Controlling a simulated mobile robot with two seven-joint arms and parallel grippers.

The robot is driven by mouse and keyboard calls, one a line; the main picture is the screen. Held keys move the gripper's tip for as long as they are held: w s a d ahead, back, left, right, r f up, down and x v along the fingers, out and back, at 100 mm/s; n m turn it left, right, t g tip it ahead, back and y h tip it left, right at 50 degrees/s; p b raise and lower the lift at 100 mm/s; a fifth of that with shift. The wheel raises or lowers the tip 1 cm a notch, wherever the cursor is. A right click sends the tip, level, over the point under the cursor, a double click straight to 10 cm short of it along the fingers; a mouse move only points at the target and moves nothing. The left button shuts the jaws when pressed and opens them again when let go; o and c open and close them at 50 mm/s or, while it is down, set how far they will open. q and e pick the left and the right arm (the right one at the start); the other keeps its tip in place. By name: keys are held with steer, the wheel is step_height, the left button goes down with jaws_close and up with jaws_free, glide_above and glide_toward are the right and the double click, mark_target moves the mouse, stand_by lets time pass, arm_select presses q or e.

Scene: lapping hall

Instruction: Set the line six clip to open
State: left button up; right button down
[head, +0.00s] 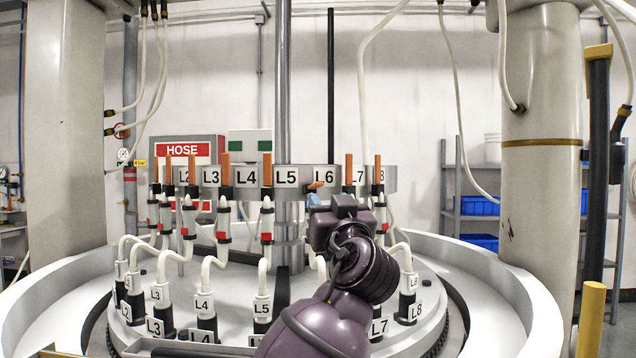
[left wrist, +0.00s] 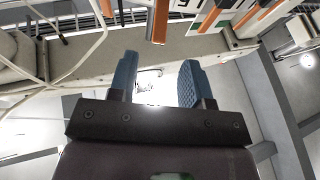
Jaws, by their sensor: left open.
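The line six clip (head: 315,185) is a short orange lever by the L6 label (head: 324,176) on the grey ring. It lies tipped over, pointing out toward me, while the other orange levers stand upright. My left gripper (head: 314,200) is just below and in front of it, with a blue fingertip close by; the wrist hides the line six hose below. In the left wrist view my left gripper (left wrist: 156,82) is open, with nothing between its blue fingers. An orange lever (left wrist: 160,22) hangs above the gap between them, probably the line six one. Contact cannot be told.
Upright orange levers at L5 (head: 267,169) and L7 (head: 349,169) flank the clip closely. White hoses and black-and-white fittings (head: 262,306) stand below on the round plate. A grey post (head: 283,100) rises behind L5. Thick columns stand at both sides.

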mark_target(318, 187)
arm_select(q)
steer(key=p+x, duration=0.2)
steer(key=x, duration=0.6)
steer(key=shift+w+a, duration=0.1)
steer(key=shift+w, duration=0.25)
jaws_close()
